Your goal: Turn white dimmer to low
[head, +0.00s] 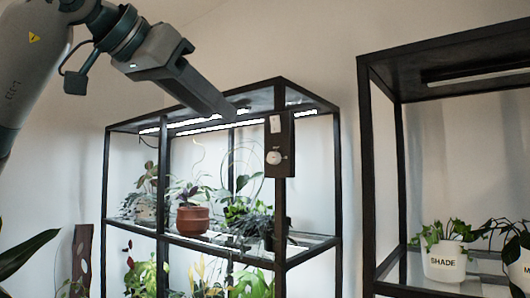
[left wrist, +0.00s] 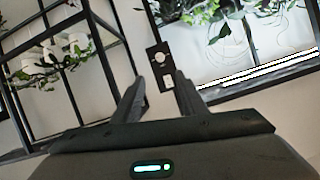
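The white dimmer (head: 274,157) is a round knob on a black panel (head: 284,170) fixed to the front corner post of the lit plant shelf. The dimmer also shows in the left wrist view (left wrist: 159,57), between and beyond my fingertips. The knob's setting is too small to read. My left gripper (head: 232,111) is up and to the left of the panel, apart from it. In the left wrist view its two fingers (left wrist: 159,77) are spread with nothing between them. My right gripper is not in view.
The black shelf frame (head: 108,190) has a lit strip (head: 200,123) under its top and a terracotta pot (head: 192,220) with other plants inside. A second black shelf (head: 365,150) at right holds a white pot marked SHADE (head: 444,264). Clear wall lies between the shelves.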

